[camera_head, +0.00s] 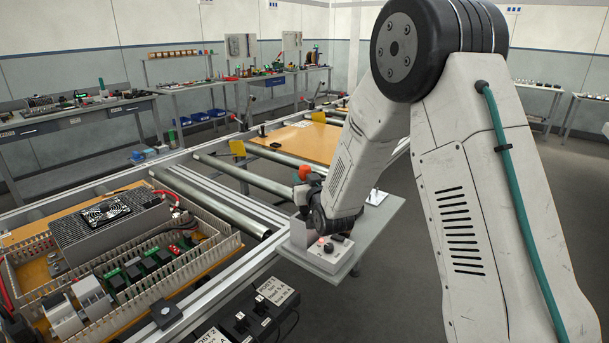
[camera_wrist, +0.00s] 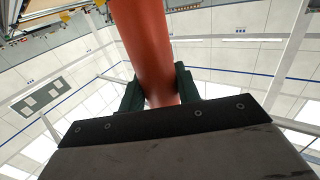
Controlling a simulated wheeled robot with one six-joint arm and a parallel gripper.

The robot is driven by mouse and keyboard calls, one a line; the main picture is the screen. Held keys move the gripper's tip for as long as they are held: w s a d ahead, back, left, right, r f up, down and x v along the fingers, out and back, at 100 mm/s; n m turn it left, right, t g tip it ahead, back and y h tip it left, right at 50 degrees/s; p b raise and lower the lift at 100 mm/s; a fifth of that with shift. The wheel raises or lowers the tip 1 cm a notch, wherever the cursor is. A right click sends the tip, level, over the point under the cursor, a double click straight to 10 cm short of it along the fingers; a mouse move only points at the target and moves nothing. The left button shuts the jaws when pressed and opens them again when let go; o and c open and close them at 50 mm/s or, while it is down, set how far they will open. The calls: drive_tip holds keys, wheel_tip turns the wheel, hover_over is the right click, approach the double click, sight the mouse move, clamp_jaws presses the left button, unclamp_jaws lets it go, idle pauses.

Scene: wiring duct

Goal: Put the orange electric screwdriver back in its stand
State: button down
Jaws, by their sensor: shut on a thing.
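The orange screwdriver (camera_wrist: 143,40) fills the top middle of the wrist view as a thick orange cylinder. My gripper (camera_wrist: 160,88) is shut on it, with a dark green finger on each side. In the head view a small orange end (camera_head: 304,173) shows above my dark wrist. A pale grey box (camera_head: 322,257) with a lit red spot and dark knobs, which looks like the stand, sits on a small grey shelf directly below my wrist. My wrist hides the screwdriver's lower part, so I cannot tell whether it touches the stand.
A duct-lined panel (camera_head: 117,303) with a fan unit and wiring lies left of the shelf. Metal rollers (camera_head: 236,197) and rails run behind it, with a wooden board (camera_head: 297,140) farther back. Labelled black boxes (camera_head: 252,318) sit below the rail. Benches stand along the far wall.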

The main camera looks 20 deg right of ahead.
drive_tip(key=shift+f, duration=2.55)
drive_tip(key=c, duration=0.9)
unclamp_jaws()
drive_tip(key=shift+s, duration=0.1)
drive_tip(key=s, duration=0.7)
drive_tip(key=shift+s+d, duration=0.1)
drive_tip(key=shift+s, duration=0.2)
